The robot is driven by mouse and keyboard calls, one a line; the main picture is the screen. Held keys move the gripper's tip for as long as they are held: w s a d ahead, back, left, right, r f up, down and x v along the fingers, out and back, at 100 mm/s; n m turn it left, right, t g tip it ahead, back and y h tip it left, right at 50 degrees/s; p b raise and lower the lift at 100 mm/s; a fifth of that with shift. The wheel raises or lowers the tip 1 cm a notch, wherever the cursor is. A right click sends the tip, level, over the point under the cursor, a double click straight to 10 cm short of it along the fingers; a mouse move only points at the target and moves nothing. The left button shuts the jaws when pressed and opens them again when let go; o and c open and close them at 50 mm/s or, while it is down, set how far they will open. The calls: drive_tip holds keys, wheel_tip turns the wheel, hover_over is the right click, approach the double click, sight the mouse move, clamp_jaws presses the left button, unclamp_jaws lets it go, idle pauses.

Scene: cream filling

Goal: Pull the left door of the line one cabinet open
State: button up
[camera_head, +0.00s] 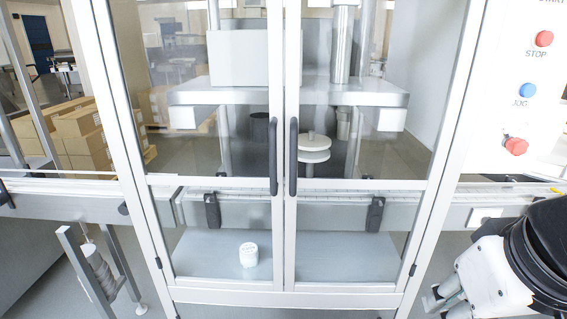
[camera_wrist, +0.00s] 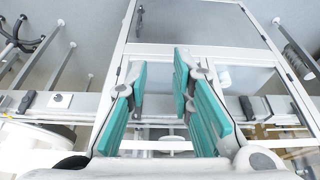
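The line one cabinet has two framed glass doors standing side by side. The left door (camera_head: 225,182) appears shut, with its dark vertical handle (camera_head: 273,157) beside the middle seam. The right door (camera_head: 365,185) also appears shut, with a matching handle (camera_head: 293,157) close beside the first. My gripper (camera_head: 447,300) is at the lower right in the head view, in front of the cabinet and well apart from both handles. In the wrist view my gripper (camera_wrist: 160,78) shows its teal finger pads spread apart with nothing between them. The cabinet frame shows beyond the fingers there.
A control panel with a red stop button (camera_head: 544,38), a blue jog button (camera_head: 527,90) and a red knob (camera_head: 516,146) stands right of the doors. A white container (camera_head: 248,254) is behind the left door's glass. Cardboard boxes (camera_head: 80,125) are stacked at the left.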

drive_tip(key=w+d+n+g+h+p, duration=0.2)
drive_tip(key=w+d+n+h+p, duration=0.2)
drive_tip(key=w+d+n, duration=0.15)
drive_tip(key=w+a+r+n+t+h+p, duration=0.2)
drive_tip(key=w+n+t+h+p, duration=0.15)
drive_tip(key=w+n+h, duration=0.45)
drive_tip(key=n+t+y+p, duration=0.5)
drive_tip(key=n+t+y, duration=0.5)
drive_tip(key=n, duration=1)
approach(272, 161)
drive_tip(key=w, duration=0.3)
drive_tip(key=w+d+f+t+h, duration=0.1)
drive_tip(key=w, duration=0.3)
drive_tip(key=w+f+t+h, duration=0.1)
drive_tip(key=w, duration=0.2)
drive_tip(key=shift+w+d, duration=0.15)
drive_tip(key=shift+w, duration=0.05)
